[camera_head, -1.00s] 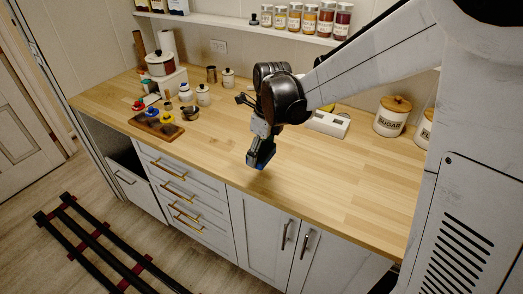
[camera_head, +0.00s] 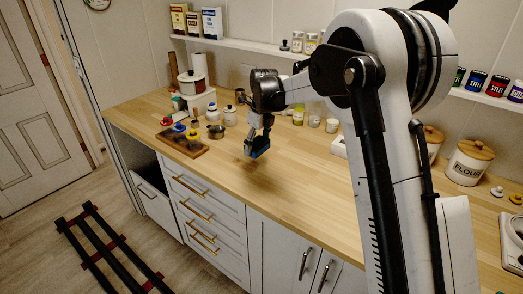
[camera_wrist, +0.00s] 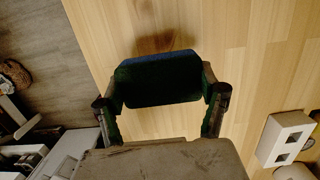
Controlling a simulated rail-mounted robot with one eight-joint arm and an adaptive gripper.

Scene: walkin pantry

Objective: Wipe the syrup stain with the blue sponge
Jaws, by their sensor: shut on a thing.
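My gripper (camera_head: 255,143) is shut on the blue sponge (camera_head: 260,152) and holds it above the wooden counter, apart from the surface. In the wrist view the sponge (camera_wrist: 157,82) spans between the two fingers, dark with a blue far edge. A soft dark brown patch shows on the counter just beyond the sponge in the wrist view, and a dim patch lies below the gripper in the head view. I cannot tell whether these are shadow or the syrup stain.
A wooden tray (camera_head: 182,145) with colourful small items is left of my gripper. A white block with openings (camera_wrist: 284,137) shows right in the wrist view. The counter front is clear.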

